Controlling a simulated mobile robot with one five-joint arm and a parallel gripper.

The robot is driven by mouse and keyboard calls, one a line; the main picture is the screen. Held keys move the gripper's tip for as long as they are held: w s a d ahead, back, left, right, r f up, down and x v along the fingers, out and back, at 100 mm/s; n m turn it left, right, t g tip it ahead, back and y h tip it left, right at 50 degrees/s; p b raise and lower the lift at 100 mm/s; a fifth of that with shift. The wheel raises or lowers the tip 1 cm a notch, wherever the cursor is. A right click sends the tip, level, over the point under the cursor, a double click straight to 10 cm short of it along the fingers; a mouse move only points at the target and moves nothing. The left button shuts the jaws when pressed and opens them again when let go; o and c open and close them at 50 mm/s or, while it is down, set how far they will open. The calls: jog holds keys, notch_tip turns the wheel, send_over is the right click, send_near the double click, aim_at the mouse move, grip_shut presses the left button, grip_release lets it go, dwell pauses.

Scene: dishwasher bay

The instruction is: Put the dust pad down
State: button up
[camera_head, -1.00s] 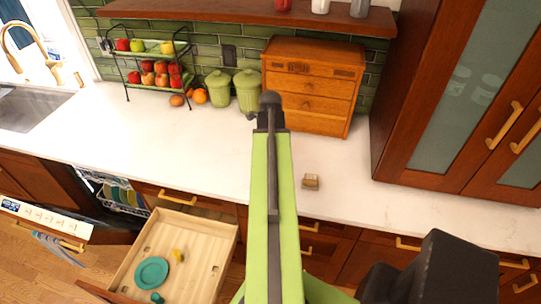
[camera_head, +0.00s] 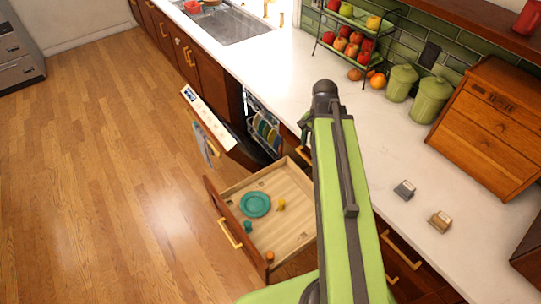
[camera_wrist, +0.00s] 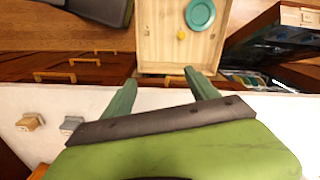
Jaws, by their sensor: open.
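No thing in view can be surely told as the dust pad. A small grey block (camera_head: 404,190) and a small tan block (camera_head: 440,221) lie apart on the white counter; either could be it. In the wrist view the grey block (camera_wrist: 71,123) and tan block (camera_wrist: 30,121) lie left of my gripper (camera_wrist: 160,78). Its green fingers are spread with nothing between them, by the counter's front edge. In the head view my arm mostly hides the gripper.
An open wooden drawer (camera_head: 290,185) sticks out below the counter, holding a teal plate (camera_head: 255,204), a yellow piece (camera_head: 281,204) and other small items. The dishwasher door (camera_head: 209,118) is open beyond it. A wooden chest (camera_head: 490,130) and green canisters (camera_head: 432,99) stand at the back.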

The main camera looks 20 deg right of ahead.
jog(key=w+a+n, duration=0.1)
jog(key=a+n, duration=1)
jog(key=a, duration=0.8)
